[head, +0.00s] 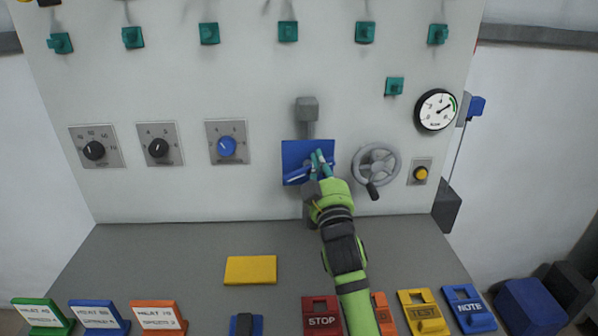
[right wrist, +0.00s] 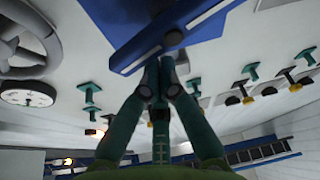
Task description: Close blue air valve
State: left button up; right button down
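The blue air valve shows in the head view as a blue plate (head: 291,151) on the panel, with a blue lever (head: 297,174) across its lower part. My right gripper (head: 321,160) is in front of the plate, at the lever's right part, and hides some of it. In the right wrist view the fingers of my right gripper (right wrist: 160,68) come together at the tips, right at the edge of the blue lever (right wrist: 145,53). I see nothing held between them; whether the tips touch the lever is hard to tell. My left gripper is not in view.
A grey handwheel (head: 376,160) is close to the right of the valve. A gauge (head: 436,111) and a yellow button (head: 421,173) are farther right. Dials, one blue (head: 227,146), are to the left. Teal hooks line the panel above.

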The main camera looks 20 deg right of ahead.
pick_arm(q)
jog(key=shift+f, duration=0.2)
pick_arm(e)
jog(key=shift+d+f+m+h, duration=0.3)
jog(key=shift+m+h, duration=0.1)
jog(key=shift+m, duration=0.2)
jog(key=shift+s+d+f, duration=0.1)
jog(key=shift+d, duration=0.05)
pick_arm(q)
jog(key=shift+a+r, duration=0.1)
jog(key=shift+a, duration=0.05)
pick_arm(e)
jog(key=shift+f, duration=0.1)
notch_tip(320, 180, up, 4)
jog(key=p, duration=0.4)
pick_arm(q)
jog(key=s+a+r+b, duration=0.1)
jog(key=b, duration=0.1)
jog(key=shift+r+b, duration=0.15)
jog(key=shift+b, duration=0.15)
pick_arm(e)
jog(key=v, duration=1)
jog(key=shift+a, duration=0.3)
